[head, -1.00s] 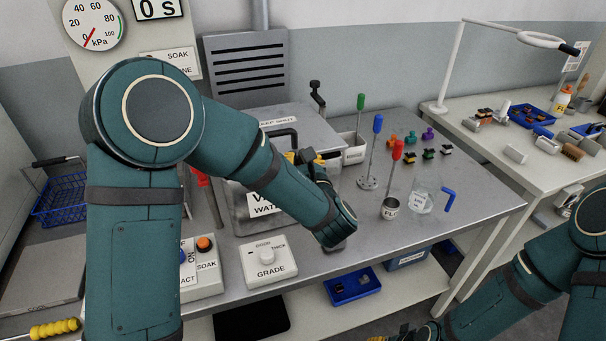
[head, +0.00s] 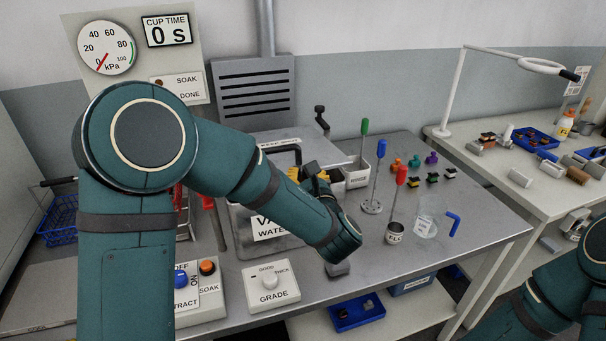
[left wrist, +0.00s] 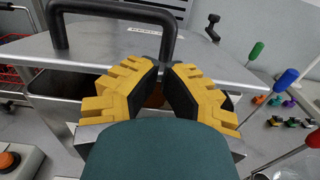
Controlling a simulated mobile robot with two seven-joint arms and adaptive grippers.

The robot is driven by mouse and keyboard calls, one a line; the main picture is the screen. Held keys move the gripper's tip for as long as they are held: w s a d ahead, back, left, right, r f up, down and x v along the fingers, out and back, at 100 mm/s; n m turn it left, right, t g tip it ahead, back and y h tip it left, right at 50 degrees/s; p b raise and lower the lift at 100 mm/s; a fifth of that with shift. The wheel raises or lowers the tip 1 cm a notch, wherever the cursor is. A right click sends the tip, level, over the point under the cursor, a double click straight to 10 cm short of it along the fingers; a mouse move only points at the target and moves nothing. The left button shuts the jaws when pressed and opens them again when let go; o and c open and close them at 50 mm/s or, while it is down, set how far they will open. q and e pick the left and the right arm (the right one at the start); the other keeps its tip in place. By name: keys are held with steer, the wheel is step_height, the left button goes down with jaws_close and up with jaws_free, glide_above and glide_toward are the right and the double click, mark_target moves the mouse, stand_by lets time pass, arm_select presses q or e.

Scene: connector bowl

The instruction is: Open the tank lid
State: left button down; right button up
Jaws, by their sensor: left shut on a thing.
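The grey metal tank (head: 240,218), labelled with WATER, stands on the bench behind my left arm. Its flat lid (head: 312,141) carries a black bar handle (head: 284,150). My left gripper (head: 308,173) is at the lid's front edge, partly hidden by my forearm. My right gripper is out of view.
The control box (head: 205,300) and grade box (head: 270,288) stand in front of the tank.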

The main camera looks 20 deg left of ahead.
arm_select(q)
steer(key=shift+w+a+r+p, duration=0.2)
steer(key=shift+a+r+p, duration=0.2)
steer(key=shift+r+p, duration=0.15)
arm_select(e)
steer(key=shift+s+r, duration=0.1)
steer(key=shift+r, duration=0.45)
